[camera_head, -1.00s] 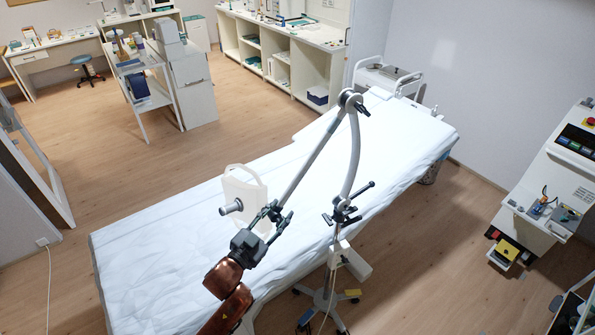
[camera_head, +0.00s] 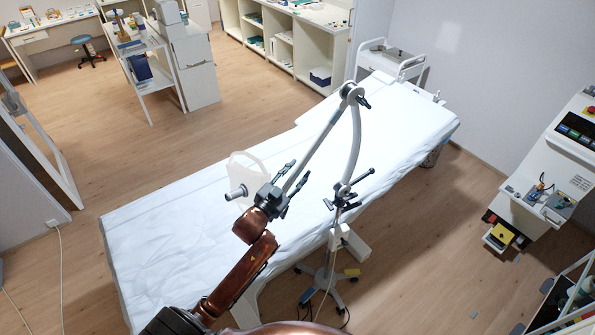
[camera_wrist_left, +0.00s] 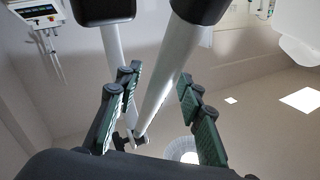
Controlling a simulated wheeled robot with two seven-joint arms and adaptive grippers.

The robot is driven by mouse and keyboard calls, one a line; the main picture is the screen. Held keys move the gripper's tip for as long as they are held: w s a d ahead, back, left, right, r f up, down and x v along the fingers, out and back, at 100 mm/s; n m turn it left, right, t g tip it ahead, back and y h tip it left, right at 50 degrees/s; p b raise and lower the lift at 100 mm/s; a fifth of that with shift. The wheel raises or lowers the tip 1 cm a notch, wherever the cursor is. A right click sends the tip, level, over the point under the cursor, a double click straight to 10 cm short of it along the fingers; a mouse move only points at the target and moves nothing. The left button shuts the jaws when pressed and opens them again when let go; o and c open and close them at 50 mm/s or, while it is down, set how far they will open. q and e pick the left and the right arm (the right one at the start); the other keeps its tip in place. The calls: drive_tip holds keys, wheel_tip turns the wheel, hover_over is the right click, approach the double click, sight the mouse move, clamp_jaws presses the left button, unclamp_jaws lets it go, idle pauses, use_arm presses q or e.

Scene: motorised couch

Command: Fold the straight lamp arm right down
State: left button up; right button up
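The lamp's straight arm (camera_head: 320,143) slopes from the top joint (camera_head: 351,92) down left to the pale lamp head (camera_head: 250,170), which has a grey handle (camera_head: 237,192). A curved arm (camera_head: 355,140) joins the top joint to the wheeled stand (camera_head: 333,275). My left gripper (camera_head: 287,182) is at the straight arm's lower end, close to the lamp head. In the left wrist view its green-padded fingers (camera_wrist_left: 157,115) are apart, with a pale rod (camera_wrist_left: 168,75), seemingly the straight arm, passing between them. I see no clear contact. My right gripper is not in view.
A white-covered couch (camera_head: 180,235) lies under the lamp and my left arm. A control cabinet (camera_head: 550,175) stands at the right, a trolley (camera_head: 390,62) behind the couch. Floor (camera_head: 420,260) is clear right of the stand.

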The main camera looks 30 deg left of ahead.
use_arm(q)
clamp_jaws()
idle(0.5)
